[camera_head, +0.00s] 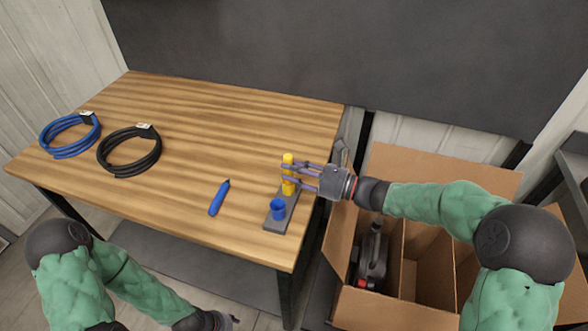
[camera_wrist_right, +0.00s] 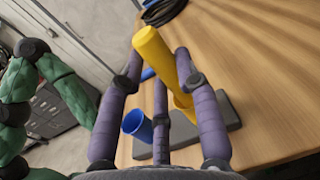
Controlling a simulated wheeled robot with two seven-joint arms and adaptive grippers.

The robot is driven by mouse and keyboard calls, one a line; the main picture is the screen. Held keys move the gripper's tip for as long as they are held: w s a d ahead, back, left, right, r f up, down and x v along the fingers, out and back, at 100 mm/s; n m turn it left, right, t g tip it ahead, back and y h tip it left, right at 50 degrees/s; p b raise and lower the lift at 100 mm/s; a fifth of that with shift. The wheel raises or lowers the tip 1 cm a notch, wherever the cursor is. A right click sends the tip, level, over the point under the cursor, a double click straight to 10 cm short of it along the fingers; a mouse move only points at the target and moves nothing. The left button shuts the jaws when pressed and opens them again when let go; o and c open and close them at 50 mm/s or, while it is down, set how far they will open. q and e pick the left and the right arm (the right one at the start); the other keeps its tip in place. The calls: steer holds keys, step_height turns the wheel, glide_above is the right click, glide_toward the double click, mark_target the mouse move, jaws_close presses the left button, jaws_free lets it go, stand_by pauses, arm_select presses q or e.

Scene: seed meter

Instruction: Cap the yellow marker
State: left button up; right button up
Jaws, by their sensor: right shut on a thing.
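The yellow marker (camera_head: 288,159) is held by my right gripper (camera_head: 286,173) over the right part of the table. In the right wrist view the marker (camera_wrist_right: 154,48) runs between the purple fingers (camera_wrist_right: 160,72), slanted in the picture. Its lower end meets or overlaps the yellow cap (camera_wrist_right: 181,101); fingers and marker hide whether it is inside. The yellow cap (camera_head: 289,188) stands in the far part of a grey holder (camera_head: 272,225). My left gripper (camera_head: 218,321) is low at the bottom edge, mostly hidden, its jaws unclear.
A blue cap (camera_head: 278,208) stands in the holder's near part. A blue marker (camera_head: 218,198) lies left of it. A blue cable coil (camera_head: 48,143) and a black one (camera_head: 104,161) lie far left. An open cardboard box (camera_head: 345,232) stands right of the table.

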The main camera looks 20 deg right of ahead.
steer(key=shift+f, duration=0.3)
stand_by(0.4)
steer(key=o, duration=1.2)
steer(key=shift+c, duration=0.2)
steer(key=v, duration=1.2)
